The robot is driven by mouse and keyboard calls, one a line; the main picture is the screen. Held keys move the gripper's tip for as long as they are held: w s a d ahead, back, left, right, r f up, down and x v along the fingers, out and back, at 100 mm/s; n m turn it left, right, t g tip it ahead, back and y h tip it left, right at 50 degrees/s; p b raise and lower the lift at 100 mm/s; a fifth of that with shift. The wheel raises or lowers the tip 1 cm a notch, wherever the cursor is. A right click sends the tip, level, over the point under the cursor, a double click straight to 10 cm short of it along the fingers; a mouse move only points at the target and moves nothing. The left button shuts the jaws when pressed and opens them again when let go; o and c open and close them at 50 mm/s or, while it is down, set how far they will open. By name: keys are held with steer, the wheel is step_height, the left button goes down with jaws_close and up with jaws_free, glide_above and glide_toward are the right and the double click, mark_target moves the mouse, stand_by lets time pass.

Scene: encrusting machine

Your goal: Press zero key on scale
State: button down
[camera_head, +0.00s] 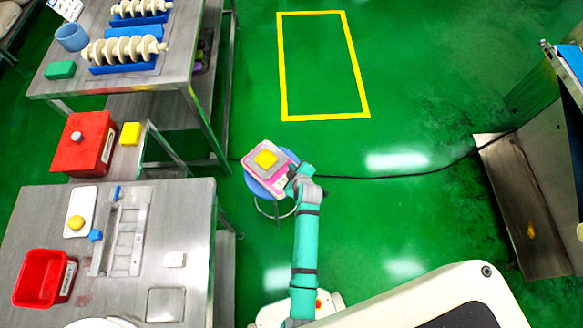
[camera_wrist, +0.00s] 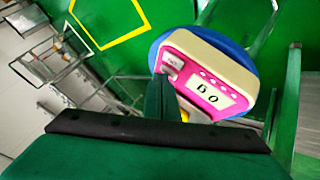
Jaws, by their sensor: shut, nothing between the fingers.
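The scale is a pink and white unit (camera_head: 264,181) on a round blue stool in the middle of the head view. In the wrist view the scale's pink front panel (camera_wrist: 190,86) shows a pale display (camera_wrist: 210,96) with dark digits, a row of small round buttons and a labelled pale key (camera_wrist: 173,61) at one end. My gripper (camera_head: 294,183) is shut and empty at the scale's front right edge. In the wrist view its dark green fingertips (camera_wrist: 161,79) overlap the panel close to that key; I cannot tell whether they touch it.
The blue stool (camera_head: 286,190) stands on the green floor. Steel tables (camera_head: 190,215) with red bins are at left. A black cable (camera_head: 400,176) crosses the floor at right. A yellow floor rectangle (camera_head: 281,60) lies behind. Floor to the right is mostly free.

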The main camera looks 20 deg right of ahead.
steer(key=shift+r, duration=0.75)
steer(key=shift+r, duration=2.5)
